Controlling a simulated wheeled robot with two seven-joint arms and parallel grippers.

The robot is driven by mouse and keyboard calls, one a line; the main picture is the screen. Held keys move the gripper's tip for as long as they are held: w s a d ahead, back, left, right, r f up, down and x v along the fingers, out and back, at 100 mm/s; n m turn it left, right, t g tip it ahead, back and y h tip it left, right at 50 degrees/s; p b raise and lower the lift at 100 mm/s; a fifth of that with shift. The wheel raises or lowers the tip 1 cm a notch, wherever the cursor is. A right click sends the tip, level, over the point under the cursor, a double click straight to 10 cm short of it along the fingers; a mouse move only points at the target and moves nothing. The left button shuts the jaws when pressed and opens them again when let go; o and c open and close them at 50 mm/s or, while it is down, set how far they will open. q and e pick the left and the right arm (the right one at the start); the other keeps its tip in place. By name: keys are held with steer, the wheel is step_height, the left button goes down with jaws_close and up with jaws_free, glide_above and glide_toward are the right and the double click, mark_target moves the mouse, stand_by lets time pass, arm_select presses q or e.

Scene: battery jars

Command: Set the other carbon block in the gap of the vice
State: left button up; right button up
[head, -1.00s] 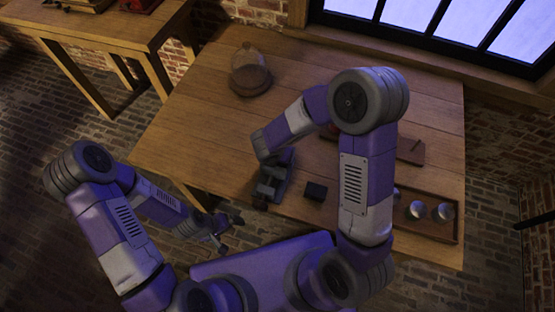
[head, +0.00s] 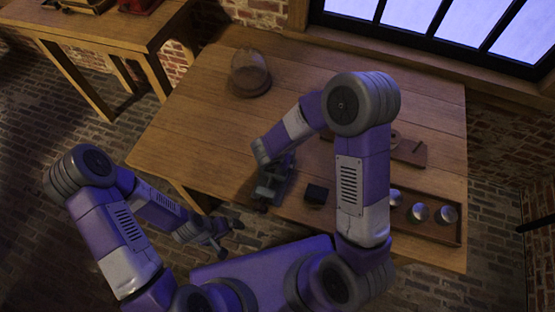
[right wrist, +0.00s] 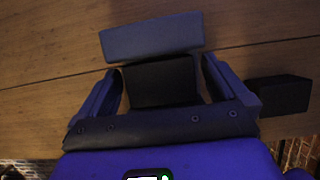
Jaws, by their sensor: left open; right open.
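One black carbon block (head: 316,194) lies on the table just right of the vice (head: 273,186). In the right wrist view a black block (right wrist: 280,95) sits at the right, outside the fingers. My right gripper (right wrist: 165,80) is open, over the vice. Between its fingers is a dark block-like piece (right wrist: 160,82), against a grey bar (right wrist: 150,37) that looks like a vice jaw. I cannot tell whether the fingers touch that piece. In the head view my right arm partly hides the vice. My left gripper (head: 230,238) is open and empty, off the table's front edge.
A wooden tray (head: 430,230) with several round metal-topped jars stands at the right, partly behind my right arm. A glass dome on a dark base (head: 250,82) stands at the back left. A small wooden board (head: 408,150) lies at the right.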

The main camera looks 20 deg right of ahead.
steer(key=p+v, duration=0.4)
steer(key=v, duration=0.7)
steer(key=shift+r, duration=0.35)
steer(key=shift+s+a+r, duration=0.1)
steer(key=shift+r, duration=0.15)
